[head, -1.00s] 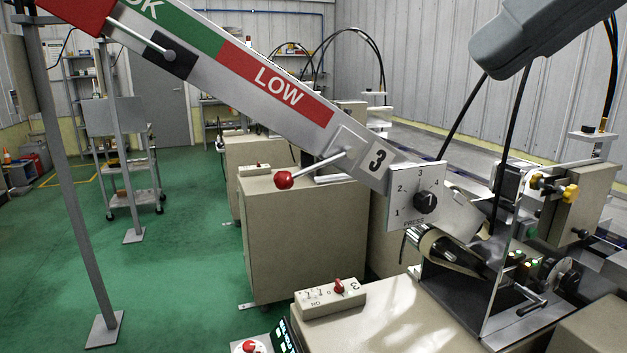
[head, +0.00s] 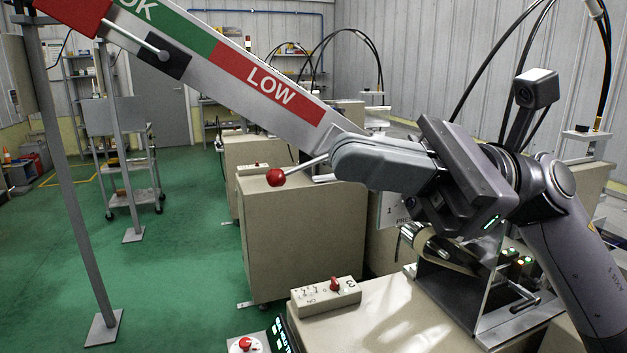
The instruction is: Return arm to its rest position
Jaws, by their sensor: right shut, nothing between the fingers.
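My right gripper (head: 343,160) is shut and empty. It points left, in front of the lower end of the slanted bar (head: 235,70) marked OK and LOW. Its fingertips appear close to the lever with the red ball knob (head: 275,177); I cannot tell whether they touch it. My right arm (head: 572,240) comes in from the right edge, and its wrist crosses in front of the machine. It hides the plate numbered 3 and nearly all of the PRESS dial panel (head: 389,211). My left gripper is not in view.
Below the gripper are a roller (head: 428,240), a clear upright panel (head: 487,285) and a switch box (head: 326,296) on the beige machine top. A grey post (head: 75,190) stands at left. Beige cabinets (head: 295,235) stand behind.

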